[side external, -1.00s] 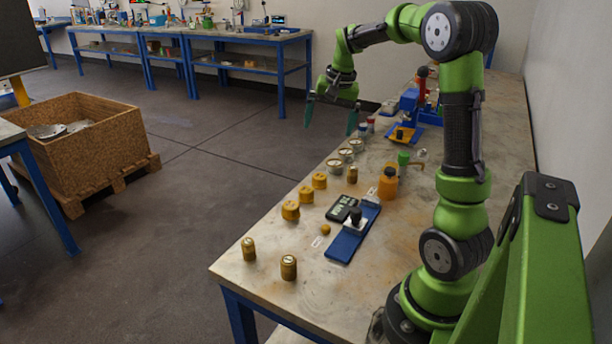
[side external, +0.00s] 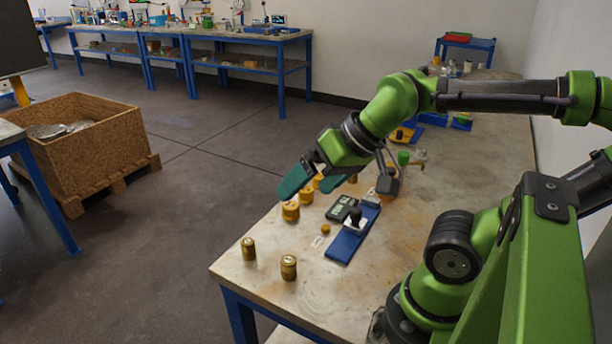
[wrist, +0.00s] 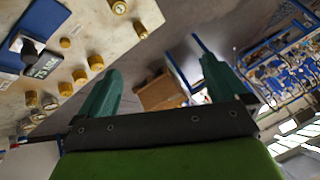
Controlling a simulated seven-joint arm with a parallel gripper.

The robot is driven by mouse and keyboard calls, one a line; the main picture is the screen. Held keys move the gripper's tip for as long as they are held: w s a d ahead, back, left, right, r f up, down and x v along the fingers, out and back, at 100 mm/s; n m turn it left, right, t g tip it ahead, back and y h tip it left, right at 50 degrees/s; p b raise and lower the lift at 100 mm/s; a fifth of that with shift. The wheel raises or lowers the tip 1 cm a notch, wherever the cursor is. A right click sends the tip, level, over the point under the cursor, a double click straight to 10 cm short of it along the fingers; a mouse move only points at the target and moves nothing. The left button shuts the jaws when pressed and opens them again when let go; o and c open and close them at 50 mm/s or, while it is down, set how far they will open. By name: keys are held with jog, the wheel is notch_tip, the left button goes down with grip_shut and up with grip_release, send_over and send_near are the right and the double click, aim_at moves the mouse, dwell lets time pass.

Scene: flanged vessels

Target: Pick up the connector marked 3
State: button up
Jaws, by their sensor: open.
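Two short brass cylinders, possibly connectors, stand upright near the front end of the bench: one at the left (side external: 249,249) and one at the right (side external: 288,267). Both also show at the top of the wrist view, one near the edge (wrist: 119,7) and one below it (wrist: 140,29). Their top marks are too small to read, so I cannot tell which is 3. Wider yellow-brass pieces (side external: 291,211) stand in a row behind them, partly hidden by my gripper. My gripper (side external: 306,188) is open and empty above that row, its fingers spread (wrist: 155,56) in the wrist view.
A blue plate (side external: 343,246) with a black knob lies right of the cylinders, beside a dark display (side external: 341,207) and a small yellow ball (side external: 325,229). A white label (side external: 317,242) lies near it. Bare bench surrounds the two front cylinders. A wooden crate (side external: 110,165) stands on the floor.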

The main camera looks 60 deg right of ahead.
jog(key=c, duration=0.6)
jog(key=shift+c, duration=0.2)
